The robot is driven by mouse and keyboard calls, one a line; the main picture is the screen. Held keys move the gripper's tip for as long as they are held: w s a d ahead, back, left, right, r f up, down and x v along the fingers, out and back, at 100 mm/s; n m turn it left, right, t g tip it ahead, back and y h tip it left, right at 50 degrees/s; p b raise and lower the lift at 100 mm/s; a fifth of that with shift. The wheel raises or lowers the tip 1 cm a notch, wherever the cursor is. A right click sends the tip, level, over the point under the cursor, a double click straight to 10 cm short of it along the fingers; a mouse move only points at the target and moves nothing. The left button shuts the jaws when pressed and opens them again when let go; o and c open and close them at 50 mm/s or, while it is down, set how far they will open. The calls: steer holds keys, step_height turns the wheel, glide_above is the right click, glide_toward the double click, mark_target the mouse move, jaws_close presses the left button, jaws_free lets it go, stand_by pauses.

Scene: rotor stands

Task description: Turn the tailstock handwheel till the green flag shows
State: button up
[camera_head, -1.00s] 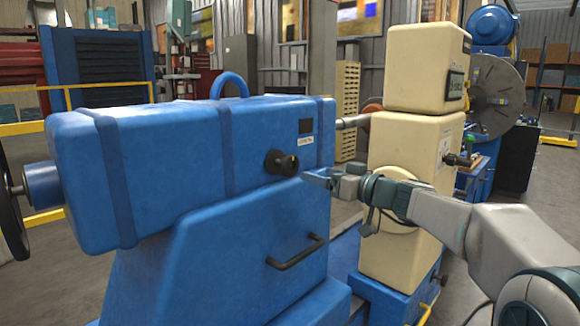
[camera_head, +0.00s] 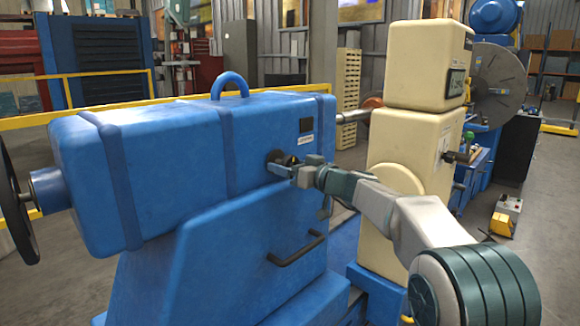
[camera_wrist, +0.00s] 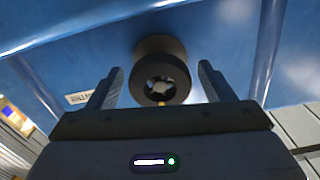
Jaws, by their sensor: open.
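The blue tailstock (camera_head: 180,150) fills the left and middle of the head view. Its dark handwheel (camera_head: 14,205) stands on a shaft at the far left, partly cut off by the picture edge. A short round black knob (camera_head: 272,157) sticks out of the tailstock's side. In the wrist view the knob (camera_wrist: 160,76) has a hollow face and a small yellow mark at its lower edge. My gripper (camera_wrist: 160,80) is open, with one finger on each side of the knob and gaps showing. A small dark square (camera_head: 306,125) sits on the tailstock above a white label; I see no green on it.
A black bar handle (camera_head: 297,250) juts from the blue base below my gripper. A cream column (camera_head: 412,150) stands close behind my arm on the right. A yellow rail (camera_head: 90,108) runs behind the tailstock.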

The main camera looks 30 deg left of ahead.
steer(key=c, duration=1)
